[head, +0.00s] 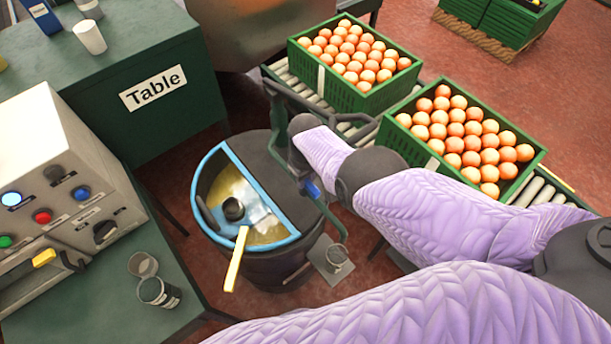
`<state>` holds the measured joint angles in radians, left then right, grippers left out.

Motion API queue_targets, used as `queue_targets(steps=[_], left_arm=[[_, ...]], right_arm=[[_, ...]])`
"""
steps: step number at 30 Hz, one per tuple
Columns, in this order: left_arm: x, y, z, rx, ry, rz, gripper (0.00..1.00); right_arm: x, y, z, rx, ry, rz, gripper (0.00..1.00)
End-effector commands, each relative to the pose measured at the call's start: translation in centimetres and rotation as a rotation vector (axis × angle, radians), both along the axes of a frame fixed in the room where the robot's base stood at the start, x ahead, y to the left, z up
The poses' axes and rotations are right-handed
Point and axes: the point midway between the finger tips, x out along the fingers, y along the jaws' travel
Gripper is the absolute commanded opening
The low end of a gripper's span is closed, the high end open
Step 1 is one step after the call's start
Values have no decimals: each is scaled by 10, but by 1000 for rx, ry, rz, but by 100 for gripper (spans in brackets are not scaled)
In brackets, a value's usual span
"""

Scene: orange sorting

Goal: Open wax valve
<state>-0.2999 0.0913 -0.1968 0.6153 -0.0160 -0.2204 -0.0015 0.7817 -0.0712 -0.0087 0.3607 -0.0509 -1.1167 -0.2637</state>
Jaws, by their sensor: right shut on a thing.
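The wax drum (277,268) is a dark round vessel with a blue rim, half covered by a dark lid, with yellowish liquid in the open half. The wax valve (312,189) shows as a small blue part on a pipe at the drum's right side. My right gripper (303,178) reaches down to the valve and is shut on it; my purple-sleeved arm and dark wrist hide part of this contact. My left gripper is not in view.
A yellow-handled tool (236,260) leans out of the drum. Green crates of oranges (340,92) (430,165) stand on rollers behind. A control panel (60,190) and cups (160,292) are on the left bench. A green table (190,100) stands at back left.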

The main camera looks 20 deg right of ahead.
Motion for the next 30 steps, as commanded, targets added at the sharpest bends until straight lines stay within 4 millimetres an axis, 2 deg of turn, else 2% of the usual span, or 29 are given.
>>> queue_targets(steps=[16,17,21,22,30], left_arm=[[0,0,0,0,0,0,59],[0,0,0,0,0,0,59],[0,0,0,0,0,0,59],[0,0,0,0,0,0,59],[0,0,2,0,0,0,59]], right_arm=[[0,0,0,0,1,24,0],[0,0,0,0,1,24,29],[0,0,0,0,1,24,58],[0,0,0,0,1,23,62],[0,0,2,0,0,23,62]])
